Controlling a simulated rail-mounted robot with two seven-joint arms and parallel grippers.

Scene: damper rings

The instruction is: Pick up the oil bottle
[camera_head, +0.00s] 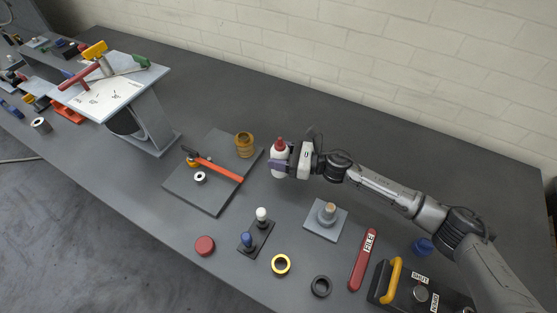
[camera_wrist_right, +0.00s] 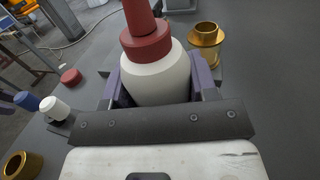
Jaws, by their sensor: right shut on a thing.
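The oil bottle (camera_head: 280,153) is white with a red cap and nozzle, and it stands upright near the middle of the bench. It also fills the centre of the right wrist view (camera_wrist_right: 155,75). My right gripper (camera_head: 279,167) is shut on the bottle's body, with a purple finger on each side in the wrist view. I cannot tell whether the bottle's base touches the bench. My left gripper is not in view.
A grey plate (camera_head: 212,204) with a brass cylinder (camera_head: 244,145) and an orange-handled tool (camera_head: 219,169) lies left of the bottle. The bench behind is clear.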

